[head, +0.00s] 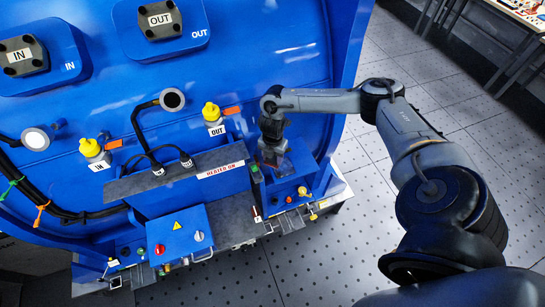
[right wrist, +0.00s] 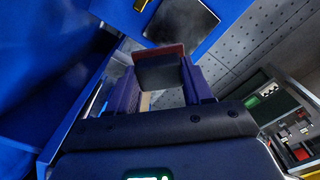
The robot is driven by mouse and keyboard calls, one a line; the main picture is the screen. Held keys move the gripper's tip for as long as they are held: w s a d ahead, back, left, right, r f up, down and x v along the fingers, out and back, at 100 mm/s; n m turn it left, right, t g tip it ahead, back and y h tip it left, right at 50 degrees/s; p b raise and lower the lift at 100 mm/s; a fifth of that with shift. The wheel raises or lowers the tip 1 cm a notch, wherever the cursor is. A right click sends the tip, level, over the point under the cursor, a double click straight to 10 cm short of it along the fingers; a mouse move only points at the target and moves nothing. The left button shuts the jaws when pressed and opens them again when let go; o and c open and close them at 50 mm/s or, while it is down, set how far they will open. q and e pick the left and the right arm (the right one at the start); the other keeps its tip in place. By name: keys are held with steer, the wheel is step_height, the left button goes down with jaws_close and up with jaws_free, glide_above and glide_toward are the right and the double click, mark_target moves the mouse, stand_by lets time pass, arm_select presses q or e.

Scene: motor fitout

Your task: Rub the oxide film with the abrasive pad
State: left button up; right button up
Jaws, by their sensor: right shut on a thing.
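My right gripper (head: 272,158) is over the blue box at the right end of the blue machine. In the right wrist view its two purple fingers (right wrist: 161,78) are shut on a dark block with a reddish-brown face, which looks like the abrasive pad (right wrist: 161,70). A dark square patch with a brownish edge (right wrist: 181,20), likely the oxide film, lies on a blue surface just beyond the pad. The pad looks close to it; I cannot tell whether they touch. My left gripper is not in view.
Beside the gripper are the grey shelf with the "HEATED ON" label (head: 220,169) and a yellow-capped OUT fitting (head: 212,112). A blue switch box (head: 180,235) and small valves stand in front. The tiled floor (head: 360,240) at right is open.

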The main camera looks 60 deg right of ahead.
steer(key=shift+r+p, duration=1.15)
steer(key=shift+r, duration=0.45)
